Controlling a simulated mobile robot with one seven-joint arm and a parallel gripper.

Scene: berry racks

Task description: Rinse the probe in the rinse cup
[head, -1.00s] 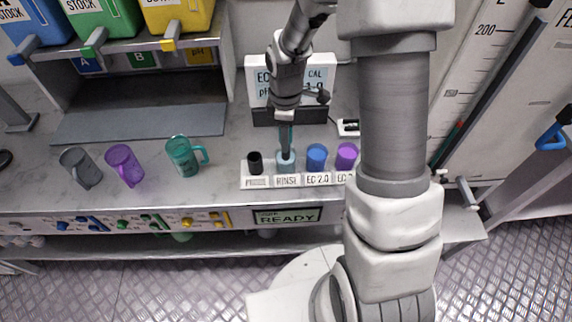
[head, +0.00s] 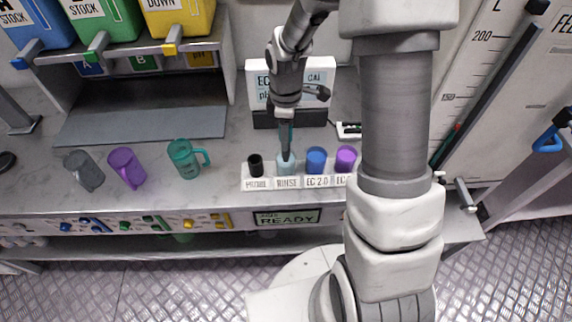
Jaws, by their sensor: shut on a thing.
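The rinse cup (head: 286,168) is a pale teal cup behind the RINSE label in the row on the bench. My gripper (head: 287,138) is right above it, pointing down, shut on the probe (head: 286,156). Only a short dark teal piece of the probe shows, at the cup's mouth. Its lower end is hidden, and I cannot tell how deep it sits. The black probe holder (head: 255,165) stands just left of the rinse cup, behind the PROBE label.
A blue cup (head: 316,160) and a purple cup (head: 346,158) stand right of the rinse cup. A white EC/pH meter (head: 259,85) stands behind my gripper. Teal (head: 185,160), purple (head: 127,168) and grey (head: 83,171) mugs stand to the left. Bench between mugs and row is clear.

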